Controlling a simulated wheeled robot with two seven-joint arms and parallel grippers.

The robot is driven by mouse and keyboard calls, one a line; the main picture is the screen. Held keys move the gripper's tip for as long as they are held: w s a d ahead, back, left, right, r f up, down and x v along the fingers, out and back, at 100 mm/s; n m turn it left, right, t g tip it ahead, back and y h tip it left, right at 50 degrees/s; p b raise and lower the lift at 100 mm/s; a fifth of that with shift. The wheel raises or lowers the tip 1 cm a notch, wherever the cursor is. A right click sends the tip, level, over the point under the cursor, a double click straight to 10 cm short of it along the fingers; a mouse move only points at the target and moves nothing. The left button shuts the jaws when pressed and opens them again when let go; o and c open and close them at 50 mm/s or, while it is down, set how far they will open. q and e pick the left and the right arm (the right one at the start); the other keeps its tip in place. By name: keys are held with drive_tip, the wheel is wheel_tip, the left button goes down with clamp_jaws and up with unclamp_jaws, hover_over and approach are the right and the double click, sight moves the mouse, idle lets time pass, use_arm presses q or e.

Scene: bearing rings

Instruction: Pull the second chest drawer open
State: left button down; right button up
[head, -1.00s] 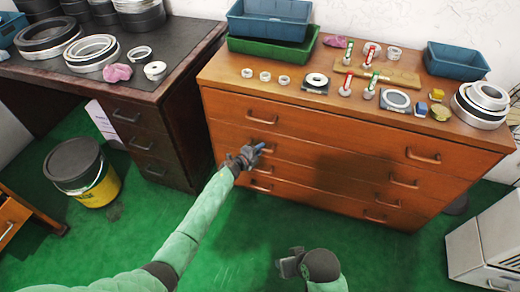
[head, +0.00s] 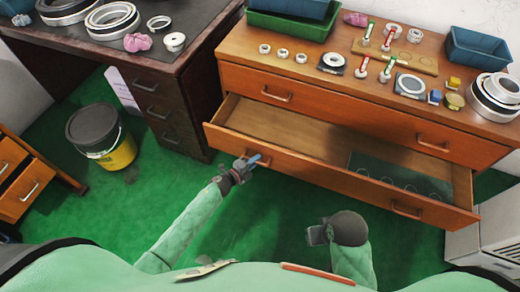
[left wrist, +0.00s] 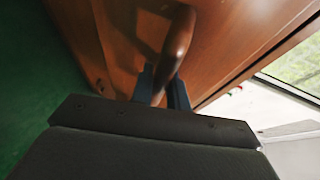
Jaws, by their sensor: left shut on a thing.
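The wooden chest (head: 350,100) stands across the middle and right of the head view. Its second drawer (head: 330,182) is pulled well out, with its inside showing. My left gripper (head: 253,160) is shut on this drawer's left handle. In the left wrist view the brown handle (left wrist: 178,45) passes between the blue fingers of my left gripper (left wrist: 162,88). The drawer's right handle (head: 407,211) is free. My right gripper (head: 316,235) is low in front of the drawer, away from it; its fingers are too unclear to read.
A dark green piece with ring outlines (head: 385,170) lies in the drawer's right part. The top drawer (head: 350,115) is closed. Rings and bins crowd the chest top. A dark desk (head: 165,75) and a yellow bucket (head: 118,155) stand left. Green floor is clear between.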

use_arm(q)
drive_tip(key=shift+s+a, duration=0.35)
drive_tip(key=shift+s, duration=0.55)
use_arm(e)
drive_tip(key=shift+s+d+r, duration=0.1)
drive_tip(key=shift+s, duration=0.05)
use_arm(q)
drive_tip(key=c, duration=1.4)
unclamp_jaws()
drive_tip(key=shift+o, duration=0.2)
